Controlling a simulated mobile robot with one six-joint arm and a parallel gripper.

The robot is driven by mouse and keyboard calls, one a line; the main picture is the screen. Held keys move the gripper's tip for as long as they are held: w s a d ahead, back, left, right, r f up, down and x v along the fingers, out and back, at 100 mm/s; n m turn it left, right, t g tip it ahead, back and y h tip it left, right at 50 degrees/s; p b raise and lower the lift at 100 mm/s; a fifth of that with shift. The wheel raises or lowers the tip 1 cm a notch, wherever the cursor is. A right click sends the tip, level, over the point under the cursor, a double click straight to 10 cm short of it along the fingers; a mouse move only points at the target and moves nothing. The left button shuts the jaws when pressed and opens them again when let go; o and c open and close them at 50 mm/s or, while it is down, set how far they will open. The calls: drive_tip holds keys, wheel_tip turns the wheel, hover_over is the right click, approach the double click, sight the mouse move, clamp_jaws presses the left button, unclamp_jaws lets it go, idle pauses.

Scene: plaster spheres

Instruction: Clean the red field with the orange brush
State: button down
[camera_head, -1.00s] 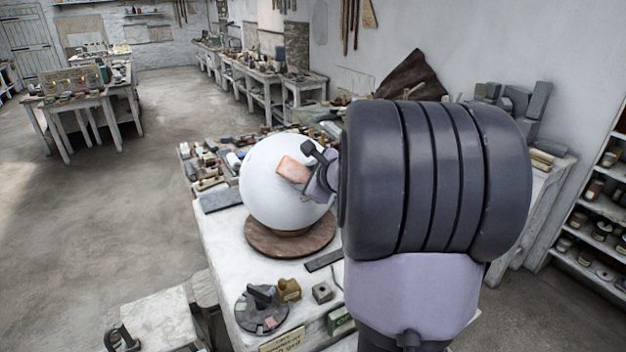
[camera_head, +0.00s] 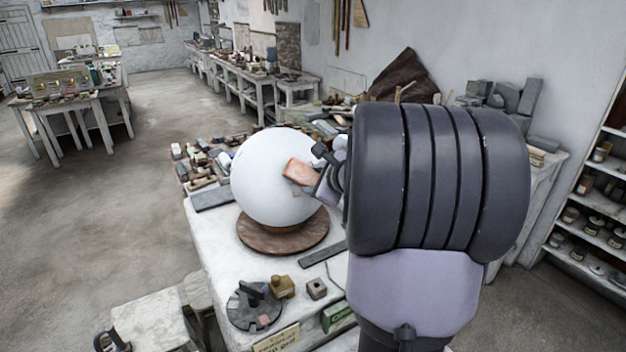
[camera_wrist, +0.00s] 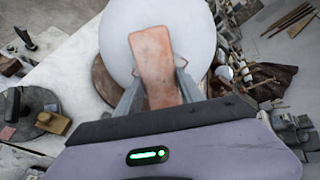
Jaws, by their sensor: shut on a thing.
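A large white plaster sphere (camera_head: 268,185) rests on a round brown base (camera_head: 255,237) on the white workbench. My gripper (camera_head: 319,179) is at the sphere's right side, shut on the orange brush (camera_head: 299,171), a pinkish-orange block. In the wrist view the brush (camera_wrist: 153,62) stands out between the two grey fingers, in front of the sphere (camera_wrist: 195,30). I cannot tell whether the brush touches the surface. A small faint pinkish mark (camera_head: 298,192) shows just below the brush. No larger red field is clear; my arm and the brush hide part of the sphere.
A dark round tray (camera_head: 238,313) with small pieces, a tan block (camera_head: 282,287) and a grey block (camera_head: 316,289) lie at the bench front. Many small blocks crowd the bench behind the sphere. A shelf (camera_head: 590,215) stands at right; the floor at left is open.

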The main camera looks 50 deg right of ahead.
drive_tip(key=shift+a+r+p, duration=0.45)
drive_tip(key=shift+a+r, duration=0.45)
drive_tip(key=shift+r, duration=0.15)
drive_tip(key=d+y+p, duration=0.1)
drive_tip(key=d+p, duration=0.2)
drive_tip(key=d+n+y+p, duration=0.1)
drive_tip(key=shift+s+d+t+y+p, duration=0.2)
drive_tip(key=shift+s+t+y+p, duration=0.1)
drive_tip(key=shift+d+f, duration=0.1)
drive_tip(key=shift+d, duration=0.05)
drive_tip(key=shift+a, duration=0.2)
drive_tip(key=shift+d, duration=0.1)
drive_tip(key=shift+w+f+b, duration=0.3)
drive_tip(key=shift+w+b, duration=0.1)
drive_tip(key=shift+w, duration=0.05)
